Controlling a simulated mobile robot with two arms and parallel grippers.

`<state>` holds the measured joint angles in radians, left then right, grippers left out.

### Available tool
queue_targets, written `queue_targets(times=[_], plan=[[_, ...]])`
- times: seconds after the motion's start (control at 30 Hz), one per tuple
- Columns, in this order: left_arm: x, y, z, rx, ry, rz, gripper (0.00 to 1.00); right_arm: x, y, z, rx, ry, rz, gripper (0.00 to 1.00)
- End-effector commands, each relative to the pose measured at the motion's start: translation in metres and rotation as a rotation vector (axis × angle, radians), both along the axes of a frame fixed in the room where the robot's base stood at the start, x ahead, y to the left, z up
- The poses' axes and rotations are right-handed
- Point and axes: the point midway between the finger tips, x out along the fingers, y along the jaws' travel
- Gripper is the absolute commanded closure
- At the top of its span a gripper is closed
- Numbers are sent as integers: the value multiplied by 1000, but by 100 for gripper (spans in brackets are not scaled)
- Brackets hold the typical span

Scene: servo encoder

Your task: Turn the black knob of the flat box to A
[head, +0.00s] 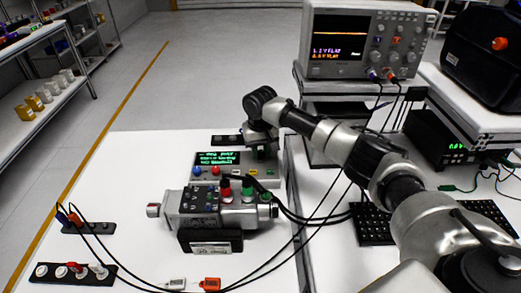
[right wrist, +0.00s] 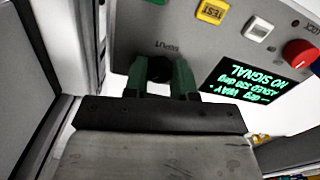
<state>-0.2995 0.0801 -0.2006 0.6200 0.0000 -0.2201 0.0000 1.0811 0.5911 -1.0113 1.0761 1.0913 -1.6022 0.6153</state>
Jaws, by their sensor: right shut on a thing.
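The flat box (head: 207,178) stands at the back of the white table, with a green-lit display (head: 217,158) and coloured buttons. In the right wrist view the grey box face (right wrist: 200,45) appears upside down. Its display (right wrist: 257,80) reads "NO SIGNAL" and "ASKED 330 deg". The black knob (right wrist: 160,68) lies beside a label that seems to read INPUT. My right gripper (right wrist: 159,80) has its two greenish fingers on either side of the knob, shut on it. In the head view my right gripper (head: 263,156) hides the knob. The knob's pointer and the letter A cannot be made out. My left gripper is not in view.
A silver servo motor (head: 205,212) with red and green connectors and black cables stands in front of the box. Socket strips (head: 75,273) lie at the left. An oscilloscope (head: 365,40) stands at the back right.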

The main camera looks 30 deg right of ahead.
Motion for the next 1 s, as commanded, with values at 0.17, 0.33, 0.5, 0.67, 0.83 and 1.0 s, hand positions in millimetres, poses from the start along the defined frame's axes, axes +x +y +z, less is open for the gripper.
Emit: queue_targets(times=[0.17,0.33,0.5,0.67,0.83,1.0], plan=[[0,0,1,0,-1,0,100,0,0,1,0,0,4,98],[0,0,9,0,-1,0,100,0,0,3,1,1,44,98],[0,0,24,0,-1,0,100,0,0,4,1,2,138,98],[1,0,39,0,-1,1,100,0,1,5,2,3,265,98],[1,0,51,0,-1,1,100,0,0,4,2,1,412,98],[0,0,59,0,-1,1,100,0,0,3,1,2,546,98]])
